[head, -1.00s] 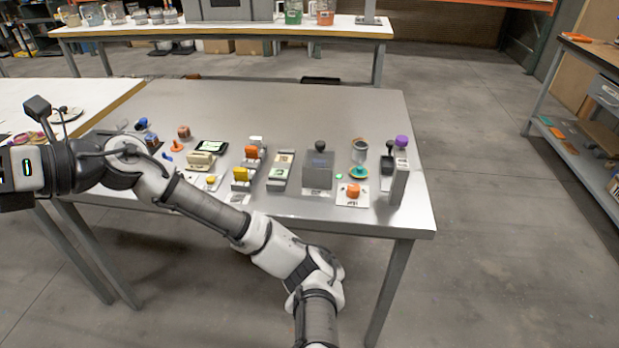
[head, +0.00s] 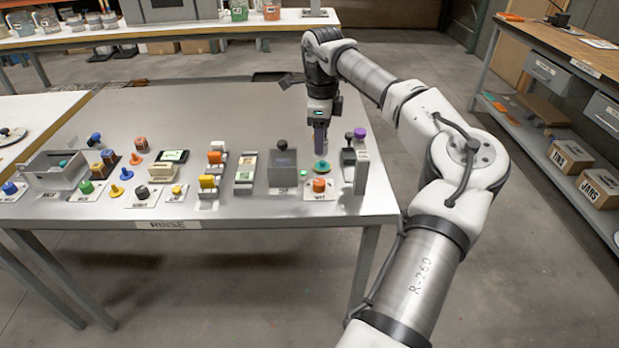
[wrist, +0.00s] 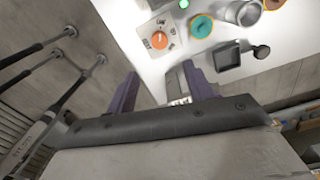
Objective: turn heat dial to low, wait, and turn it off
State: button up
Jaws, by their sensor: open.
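The heat dial looks to be the orange knob (head: 319,185) on a white labelled plate (head: 320,195), near the table's front right edge. In the wrist view the orange knob (wrist: 158,40) has a pale pointer line; the plate's marks are too small to read. My gripper (head: 320,150) points down above the table, behind and above the knob in the head view. In the wrist view my gripper (wrist: 162,84) shows two purple fingers spread apart with nothing between them. The knob lies beyond the fingers, untouched.
A teal dish (head: 321,166) and a small green light (head: 303,172) sit close to the knob. A grey box with a black knob (head: 283,175) stands to the left. An upright grey post (head: 361,172) and a purple knob (head: 360,132) stand to the right.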

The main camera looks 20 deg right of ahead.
aim_at(319, 182)
notch_tip(319, 182, down, 14)
jog(key=p, duration=0.2)
jog(key=shift+a+r+p, duration=0.1)
jog(key=shift+r+p, duration=0.1)
jog(key=shift+p, duration=0.1)
jog(key=shift+c, duration=0.2)
jog(key=c, duration=0.9)
jog(key=shift+m, duration=0.3)
jog(key=m+b, duration=0.2)
jog(key=m, duration=0.3)
jog(key=m+b, duration=0.1)
jog(key=m, duration=0.5)
